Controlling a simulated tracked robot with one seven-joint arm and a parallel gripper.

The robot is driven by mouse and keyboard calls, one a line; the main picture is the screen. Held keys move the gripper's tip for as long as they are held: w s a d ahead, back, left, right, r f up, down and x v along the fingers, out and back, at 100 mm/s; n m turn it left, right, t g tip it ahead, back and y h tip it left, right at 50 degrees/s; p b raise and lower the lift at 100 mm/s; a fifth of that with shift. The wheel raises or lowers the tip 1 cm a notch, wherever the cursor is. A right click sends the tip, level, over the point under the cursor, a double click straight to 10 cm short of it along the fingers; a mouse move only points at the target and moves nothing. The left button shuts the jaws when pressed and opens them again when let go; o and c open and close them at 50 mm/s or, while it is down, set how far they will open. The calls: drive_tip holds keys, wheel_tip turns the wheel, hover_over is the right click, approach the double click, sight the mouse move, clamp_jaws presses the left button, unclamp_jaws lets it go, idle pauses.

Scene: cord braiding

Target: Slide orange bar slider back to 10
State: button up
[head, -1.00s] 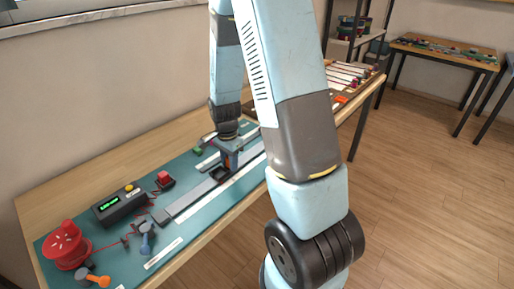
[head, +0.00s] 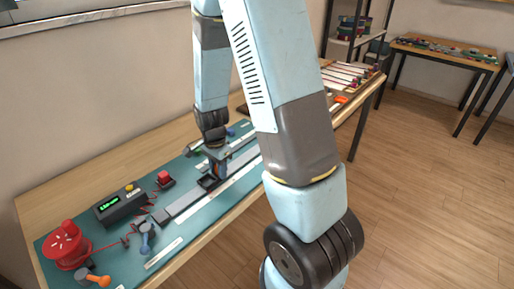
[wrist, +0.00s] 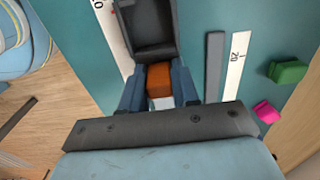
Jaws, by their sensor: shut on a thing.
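In the wrist view, the orange block of the slider (wrist: 160,82) sits between the two blue fingers of my gripper (wrist: 158,90), which is shut on it. A dark, open-topped carriage (wrist: 147,30) lies just beyond the block. In the head view, my gripper (head: 216,160) points down over the long grey rail (head: 185,201), with the dark carriage (head: 208,182) at its foot. The orange block is hidden there. A white scale strip marked 20 (wrist: 235,62) lies right of the carriage in the wrist view. The mark 10 cannot be read clearly.
Left of the rail stand a dark box with a green display (head: 120,205), a red button block (head: 165,179) and a red spool (head: 67,245). A blue peg (head: 148,238) stands near the rail's near end. Green (wrist: 287,72) and pink (wrist: 266,111) pieces lie right in the wrist view.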

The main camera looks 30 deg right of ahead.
sight(193, 196)
drive_tip(key=shift+s+a+f, duration=0.1)
drive_tip(key=shift+s+a, duration=0.6)
drive_tip(key=shift+a, duration=1.05)
drive_tip(key=shift+s+a+r, duration=0.1)
drive_tip(key=shift+s+a, duration=0.6)
drive_tip(key=shift+a, duration=1)
drive_tip(key=shift+s+a+f, duration=0.1)
drive_tip(key=shift+s+a, duration=0.6)
drive_tip(key=shift+a, duration=1.05)
drive_tip(key=o, duration=0.9)
drive_tip(key=shift+o, duration=0.2)
drive_tip(key=shift+w+r, duration=0.2)
drive_tip(key=shift+r, duration=1.35)
wheel_tip(193, 196, up, 4)
